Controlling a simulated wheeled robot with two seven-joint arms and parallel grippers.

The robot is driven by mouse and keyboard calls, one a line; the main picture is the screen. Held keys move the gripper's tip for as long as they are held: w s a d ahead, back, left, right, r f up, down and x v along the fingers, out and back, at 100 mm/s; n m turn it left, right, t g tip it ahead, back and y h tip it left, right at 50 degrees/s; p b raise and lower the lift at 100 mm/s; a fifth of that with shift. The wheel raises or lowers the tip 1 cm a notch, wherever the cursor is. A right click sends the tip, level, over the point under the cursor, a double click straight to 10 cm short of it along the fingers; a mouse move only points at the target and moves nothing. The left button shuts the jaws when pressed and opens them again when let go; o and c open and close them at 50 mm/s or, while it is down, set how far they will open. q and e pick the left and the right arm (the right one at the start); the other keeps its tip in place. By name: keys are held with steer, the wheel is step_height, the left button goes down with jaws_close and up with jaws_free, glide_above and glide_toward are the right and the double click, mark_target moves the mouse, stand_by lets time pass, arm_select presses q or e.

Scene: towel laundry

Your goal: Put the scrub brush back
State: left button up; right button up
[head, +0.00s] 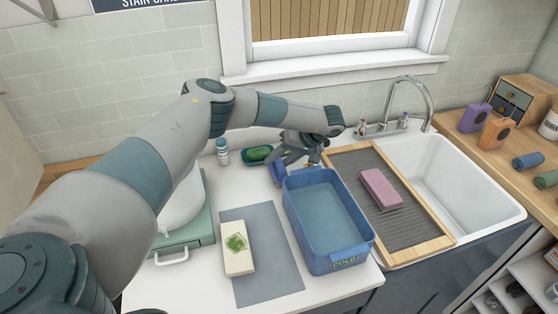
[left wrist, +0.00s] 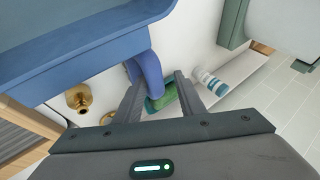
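I cannot pick out the scrub brush for certain. A curved blue piece (head: 277,173) shows beside the blue basin's back left corner; it may be the brush's handle or part of the basin. It also shows in the left wrist view (left wrist: 149,75), just beyond my fingertips. A green dish (head: 257,154) with a darker green content lies on the counter behind it, and green shows between my fingers in the left wrist view (left wrist: 162,98). My left gripper (head: 286,156) is open above these, its fingers apart with no clear grasp. My right gripper is out of view.
The blue basin (head: 331,258) stands close on the right. A white bottle with blue bands (head: 222,152) stands left of the dish. A grey mat (head: 272,252), a cream block (head: 236,262), a ribbed board (head: 404,225) with a pink block (head: 381,189), and the sink (head: 470,190) surround it.

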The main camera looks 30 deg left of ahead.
arm_select(q)
steer(key=shift+d, duration=0.15)
steer(key=shift+w+d+r+b, duration=0.1)
steer(key=shift+d+r+b, duration=0.15)
steer(key=shift+r+b, duration=0.15)
steer(key=b+v, duration=0.4)
steer(key=v, duration=0.7)
steer(key=shift+b, duration=0.35)
